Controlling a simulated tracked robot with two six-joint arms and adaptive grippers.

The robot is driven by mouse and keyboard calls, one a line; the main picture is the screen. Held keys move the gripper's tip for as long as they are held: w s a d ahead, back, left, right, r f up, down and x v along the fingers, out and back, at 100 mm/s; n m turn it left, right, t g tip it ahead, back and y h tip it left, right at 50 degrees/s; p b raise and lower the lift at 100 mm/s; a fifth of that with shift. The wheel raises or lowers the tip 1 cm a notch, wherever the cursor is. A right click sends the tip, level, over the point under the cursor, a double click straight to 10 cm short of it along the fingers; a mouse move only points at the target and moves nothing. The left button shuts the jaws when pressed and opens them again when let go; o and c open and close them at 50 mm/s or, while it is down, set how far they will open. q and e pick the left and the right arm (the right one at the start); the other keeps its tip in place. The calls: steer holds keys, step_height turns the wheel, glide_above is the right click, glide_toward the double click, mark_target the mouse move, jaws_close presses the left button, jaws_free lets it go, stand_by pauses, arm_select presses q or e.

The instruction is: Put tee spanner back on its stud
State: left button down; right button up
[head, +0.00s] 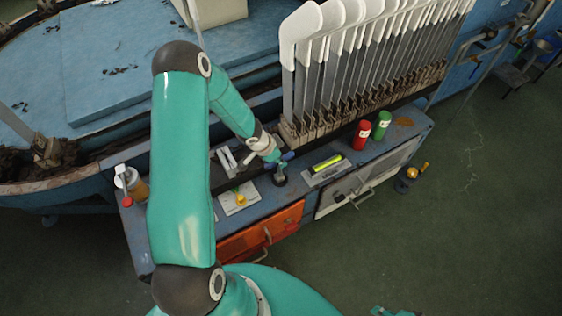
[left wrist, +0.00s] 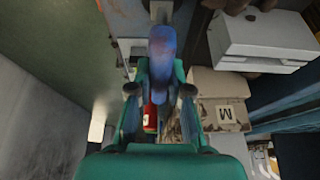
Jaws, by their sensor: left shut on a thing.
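The tee spanner has a blue handle (head: 287,156), which shows beside my left gripper (head: 272,155) over the workbench. In the left wrist view the blue handle (left wrist: 162,55) lies between the fingers of my left gripper (left wrist: 161,90), which is shut on it. A dark round piece (head: 279,178) shows just below the handle at the bench top; I cannot tell if it is the spanner's lower end or the stud. A small teal part (head: 390,312) at the bottom edge looks like my right gripper, mostly cut off.
A row of white-topped sock boards (head: 340,60) stands behind the bench. Red (head: 361,134) and green (head: 382,125) cylinders stand to the right. A grey tray with a yellow bar (head: 326,164) and a white plate with a yellow knob (head: 240,198) flank the gripper.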

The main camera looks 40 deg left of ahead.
arm_select(q)
steer(key=c, duration=1.1)
jaws_free()
steer(key=shift+r, duration=0.1)
steer(key=shift+r+p, duration=0.25)
steer(key=shift+p, duration=0.05)
steer(key=p+v, duration=0.9)
steer(key=v, duration=0.4)
steer(key=s+d+f+n+g+h, duration=0.1)
steer(key=d+f+h, duration=0.1)
steer(key=d, duration=0.8)
steer(key=s+d+f+n+g+h, duration=0.1)
steer(key=d+f+n, duration=0.1)
steer(key=d, duration=0.7)
steer(key=s+d+f+n+g, duration=0.1)
steer(key=s+d+n, duration=0.1)
steer(key=s+d, duration=0.6)
steer(key=shift+d+g, duration=0.4)
steer(key=shift+d, duration=0.55)
steer(key=shift+f, duration=0.15)
